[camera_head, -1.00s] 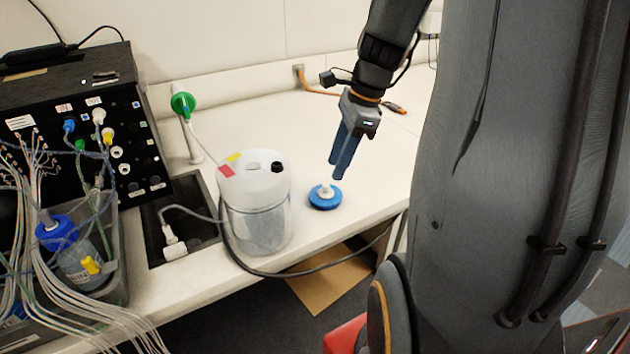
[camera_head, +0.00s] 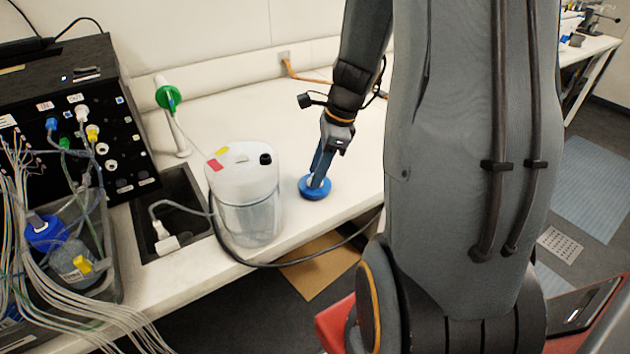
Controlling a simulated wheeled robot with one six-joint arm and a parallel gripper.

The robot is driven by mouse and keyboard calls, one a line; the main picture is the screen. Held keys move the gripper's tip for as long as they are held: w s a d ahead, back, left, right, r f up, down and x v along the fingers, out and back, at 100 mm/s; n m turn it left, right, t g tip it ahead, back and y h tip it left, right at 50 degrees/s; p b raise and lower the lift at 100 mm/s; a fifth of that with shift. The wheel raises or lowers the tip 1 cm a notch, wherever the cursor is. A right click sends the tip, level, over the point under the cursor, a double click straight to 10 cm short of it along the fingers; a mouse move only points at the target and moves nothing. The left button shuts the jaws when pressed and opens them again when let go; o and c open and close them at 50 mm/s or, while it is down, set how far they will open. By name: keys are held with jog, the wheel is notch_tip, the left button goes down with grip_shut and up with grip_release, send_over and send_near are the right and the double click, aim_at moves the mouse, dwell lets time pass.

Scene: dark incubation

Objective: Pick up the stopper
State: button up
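The stopper (camera_head: 314,191) is a blue disc with a pale knob on top. It lies on the white bench to the right of the white container. My gripper (camera_head: 319,178) reaches down from above with its blue-grey fingers at the stopper's knob. The fingers cover most of the knob. From this angle I cannot tell whether they are closed on it or only around or beside it. The stopper appears to rest on the bench.
The white container (camera_head: 245,195) stands just left of the stopper, with a dark cable around it. A green-topped stand (camera_head: 169,98) is behind it. A black device (camera_head: 75,110) and a crate with bottles (camera_head: 110,262) are at the left. The bench behind the stopper is clear.

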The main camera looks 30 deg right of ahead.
grip_shut()
